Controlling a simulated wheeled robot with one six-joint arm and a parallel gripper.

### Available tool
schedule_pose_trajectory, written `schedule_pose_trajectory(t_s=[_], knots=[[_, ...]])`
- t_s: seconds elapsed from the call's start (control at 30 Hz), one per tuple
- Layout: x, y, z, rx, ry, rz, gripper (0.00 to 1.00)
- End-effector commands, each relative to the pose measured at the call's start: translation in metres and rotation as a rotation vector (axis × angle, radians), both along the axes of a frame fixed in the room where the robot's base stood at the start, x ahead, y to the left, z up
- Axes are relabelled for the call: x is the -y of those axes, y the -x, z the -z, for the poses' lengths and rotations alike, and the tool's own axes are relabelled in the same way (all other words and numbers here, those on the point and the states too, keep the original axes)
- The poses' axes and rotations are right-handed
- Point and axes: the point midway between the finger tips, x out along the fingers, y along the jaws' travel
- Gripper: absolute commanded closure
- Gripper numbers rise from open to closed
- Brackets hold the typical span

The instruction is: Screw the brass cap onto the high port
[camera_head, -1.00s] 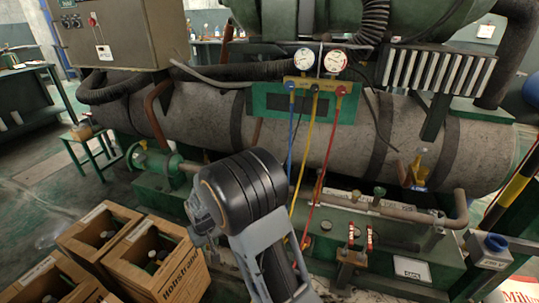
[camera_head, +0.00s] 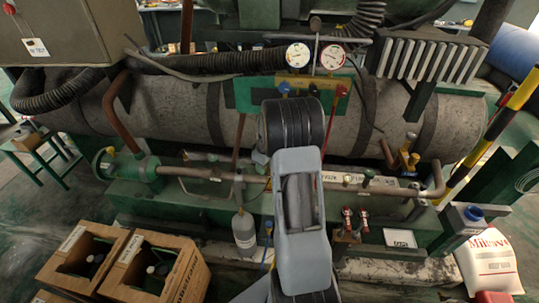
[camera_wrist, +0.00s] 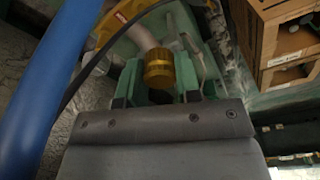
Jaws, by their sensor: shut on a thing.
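In the wrist view, a ribbed brass cap (camera_wrist: 158,70) sits between the two green-padded fingers of my gripper (camera_wrist: 157,82), which is shut on it. A pale cylindrical shape lies just beyond the cap; I cannot tell whether the cap touches it. In the head view, my arm hides my gripper and the cap. A horizontal pipe (camera_head: 400,190) with small valves and red-handled fittings (camera_head: 347,218) runs along the green frame. I cannot tell which fitting is the high port.
A gauge manifold (camera_head: 298,84) hangs above the pipe. A blue hose (camera_wrist: 45,90) crosses the left of the wrist view, near my gripper. Wooden crates (camera_head: 175,255) stand at front left. A grey bottle (camera_head: 244,228) stands left of my arm.

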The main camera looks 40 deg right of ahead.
Motion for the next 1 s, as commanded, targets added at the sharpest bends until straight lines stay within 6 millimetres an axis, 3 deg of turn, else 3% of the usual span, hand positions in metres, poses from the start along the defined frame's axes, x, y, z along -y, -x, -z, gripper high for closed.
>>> schedule_pose_trajectory(t_s=[0.2,0.87,1.0], knots=[[0.022,0.005,-0.006,0.005,-0.003,-0.038,0.91],[0.023,0.005,0.057,0.005,-0.003,-0.043,0.91],[0.023,0.005,0.054,0.006,-0.001,-0.043,0.91]])
